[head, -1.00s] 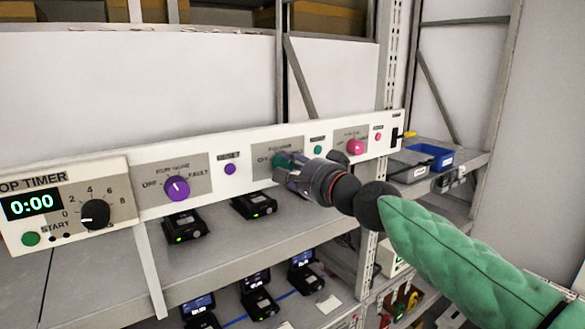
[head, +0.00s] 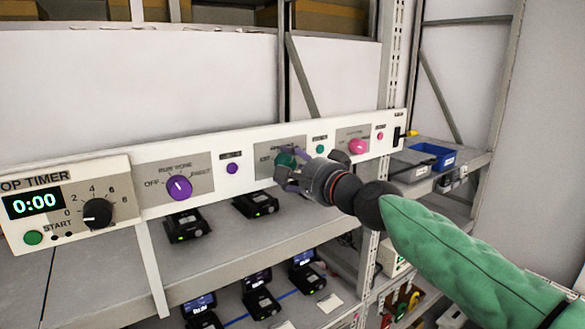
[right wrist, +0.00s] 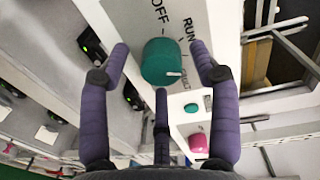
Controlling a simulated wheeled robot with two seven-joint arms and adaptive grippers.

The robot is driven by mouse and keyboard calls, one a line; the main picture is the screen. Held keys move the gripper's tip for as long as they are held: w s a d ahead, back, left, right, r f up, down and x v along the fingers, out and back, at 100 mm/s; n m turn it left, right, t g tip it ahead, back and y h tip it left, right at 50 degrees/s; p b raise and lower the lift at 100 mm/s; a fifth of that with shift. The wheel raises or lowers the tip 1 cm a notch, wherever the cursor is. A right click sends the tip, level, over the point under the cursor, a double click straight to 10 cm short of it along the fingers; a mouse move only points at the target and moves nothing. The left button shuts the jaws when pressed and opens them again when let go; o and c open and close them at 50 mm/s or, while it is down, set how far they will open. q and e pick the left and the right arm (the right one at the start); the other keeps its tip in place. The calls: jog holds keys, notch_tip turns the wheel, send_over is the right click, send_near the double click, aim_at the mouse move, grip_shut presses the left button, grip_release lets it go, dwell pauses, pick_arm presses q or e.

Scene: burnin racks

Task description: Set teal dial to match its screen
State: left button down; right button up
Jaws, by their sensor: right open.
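The teal dial (head: 286,158) sits on the white control strip. In the right wrist view the teal dial (right wrist: 161,62) shows large, with its white pointer mark toward the lower right of the knob, near the plate's last label. "OFF" and "RUN" are readable on its plate. My right gripper (head: 290,172) is open in front of the dial. In the right wrist view its purple fingers (right wrist: 160,75) are spread on both sides of the dial, with a third finger below, apparently not touching it. Which screen belongs to the dial I cannot tell. My left gripper is not in view.
A purple dial (head: 179,188) and a pink dial (head: 357,146) flank the teal one on the strip. A small teal button (head: 320,149) is just right of it. A timer (head: 66,205) reading 0:00 is at left. Black devices (head: 256,204) stand on the shelf below.

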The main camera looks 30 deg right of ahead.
jog(key=s, duration=1.2)
jog(key=shift+d+r, duration=0.2)
jog(key=shift+d, duration=0.25)
jog(key=shift+w, duration=0.15)
